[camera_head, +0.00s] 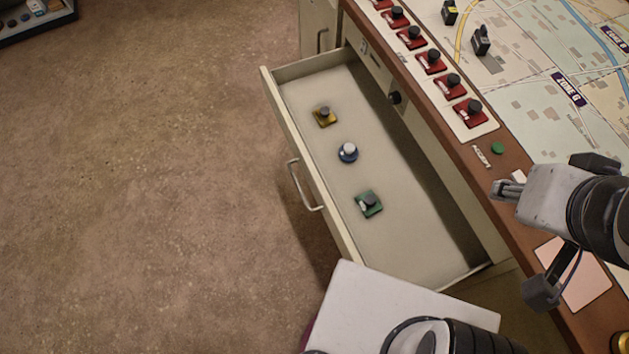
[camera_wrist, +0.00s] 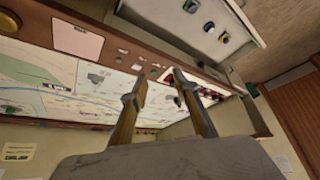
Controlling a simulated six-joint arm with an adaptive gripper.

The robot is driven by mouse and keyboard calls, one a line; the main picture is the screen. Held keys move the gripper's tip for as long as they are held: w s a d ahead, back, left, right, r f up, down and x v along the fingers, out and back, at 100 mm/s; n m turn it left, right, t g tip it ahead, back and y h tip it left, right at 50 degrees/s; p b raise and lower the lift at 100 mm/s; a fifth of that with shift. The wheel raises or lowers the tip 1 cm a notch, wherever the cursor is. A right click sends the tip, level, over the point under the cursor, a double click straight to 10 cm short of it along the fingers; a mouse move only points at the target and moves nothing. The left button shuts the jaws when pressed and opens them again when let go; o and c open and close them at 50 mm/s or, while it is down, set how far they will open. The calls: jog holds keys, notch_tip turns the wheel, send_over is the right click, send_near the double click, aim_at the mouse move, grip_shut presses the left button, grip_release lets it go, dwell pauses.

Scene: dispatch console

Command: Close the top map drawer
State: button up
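The map drawer (camera_head: 408,225) is pulled well out of the console in the head view, its bar handle (camera_head: 305,190) on the outer front facing the floor. The drawer (camera_wrist: 162,14) also shows at the top of the wrist view. My gripper (camera_head: 508,189) is over the console's wooden edge, right of the drawer and apart from its handle. Its two fingers (camera_wrist: 159,77) are spread with nothing visible between them.
The console top carries a map (camera_head: 540,110) and a row of red pieces with black knobs (camera_head: 432,62) near its edge. A green button (camera_head: 497,148) and a pinkish sheet (camera_head: 585,285) lie near my arm. A dark tray (camera_head: 35,20) is at the far left. The floor beside the drawer is clear.

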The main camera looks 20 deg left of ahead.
grip_shut()
jog(key=w+a+f+n+h, duration=0.1)
jog(key=a+f+n, duration=0.8)
jog(key=a, duration=0.4)
jog(key=w+a+f+n+g+h, duration=0.1)
jog(key=a+f+n, duration=0.8)
jog(key=a, duration=0.5)
jog(key=w+a+f+n+g+h, duration=0.1)
jog(key=w+a+f+n, duration=0.1)
jog(key=a+f+n, duration=0.7)
jog(key=a+f, duration=0.3)
jog(key=a, duration=0.1)
jog(key=shift+a+f, duration=0.15)
jog(key=shift+f, duration=0.15)
